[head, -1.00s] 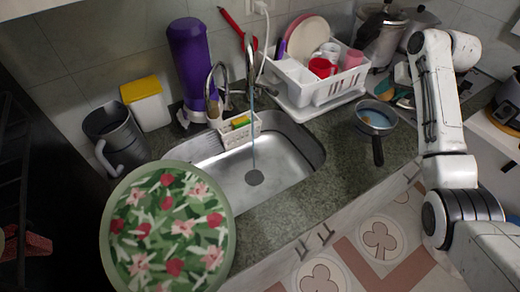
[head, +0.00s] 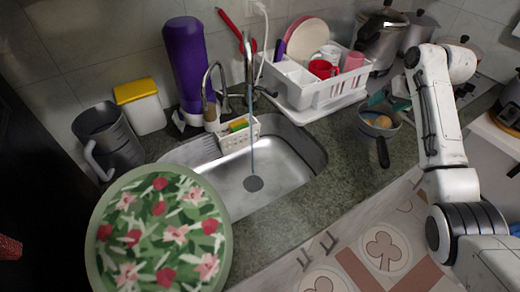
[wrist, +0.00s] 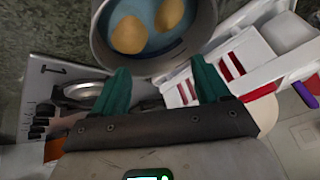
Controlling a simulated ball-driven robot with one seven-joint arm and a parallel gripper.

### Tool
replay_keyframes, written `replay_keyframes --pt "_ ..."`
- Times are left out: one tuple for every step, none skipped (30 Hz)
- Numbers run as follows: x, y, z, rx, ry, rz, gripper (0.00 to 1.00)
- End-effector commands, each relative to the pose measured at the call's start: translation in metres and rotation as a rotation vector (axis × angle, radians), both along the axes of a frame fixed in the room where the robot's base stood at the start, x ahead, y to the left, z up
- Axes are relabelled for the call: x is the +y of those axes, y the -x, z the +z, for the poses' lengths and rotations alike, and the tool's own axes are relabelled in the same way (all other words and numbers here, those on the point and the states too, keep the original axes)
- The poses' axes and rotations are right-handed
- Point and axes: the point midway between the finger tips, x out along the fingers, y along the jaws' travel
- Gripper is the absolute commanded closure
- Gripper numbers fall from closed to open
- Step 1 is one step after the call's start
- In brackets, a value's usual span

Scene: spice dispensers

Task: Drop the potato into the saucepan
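The saucepan (head: 366,131) stands on the counter right of the sink, its dark handle toward the front edge. In the wrist view the saucepan (wrist: 101,42) holds two tan, potato-like pieces over a blue inside: one potato (wrist: 129,36) at left and another (wrist: 170,14) at upper right. In the head view a tan potato (head: 384,121) shows inside the pan. My gripper (wrist: 161,86) has its two teal fingers spread apart with nothing between them, by the pan's rim. In the head view my gripper (head: 385,96) is just behind the pan, partly hidden by my arm.
A white dish rack (head: 320,92) with cups and plates stands behind the pan. The sink (head: 270,165) with running water lies to the left. Metal pots (head: 382,42) stand at the back. A floral round tray (head: 160,235) sits at front left.

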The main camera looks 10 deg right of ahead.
Motion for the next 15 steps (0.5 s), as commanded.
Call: replay_keyframes --pt "0.000 0.000 0.000 0.000 0.000 0.000 0.21" --pt "0.000 0.000 0.000 0.000 0.000 0.000 0.21" --pt "0.000 0.000 0.000 0.000 0.000 0.000 0.21" --pt "0.000 0.000 0.000 0.000 0.000 0.000 0.21" --pt "0.000 0.000 0.000 0.000 0.000 0.000 0.21" --pt "0.000 0.000 -0.001 0.001 0.000 0.000 0.21" --pt "0.000 0.000 0.000 0.001 0.000 0.000 0.21" --pt "0.000 0.000 0.000 0.001 0.000 0.000 0.21" --pt "0.000 0.001 0.001 0.000 0.000 0.000 0.21" --pt "0.000 0.002 0.003 0.000 0.000 0.000 0.21" --pt "0.000 0.003 0.005 -0.001 -0.001 0.000 0.21" --pt "-0.001 0.005 0.009 -0.002 0.000 0.000 0.21" --pt "-0.001 0.007 0.012 -0.002 0.000 0.000 0.21" --pt "-0.001 0.009 0.017 -0.003 0.000 0.001 0.21" --pt "-0.002 0.013 0.022 -0.003 0.000 0.001 0.21"
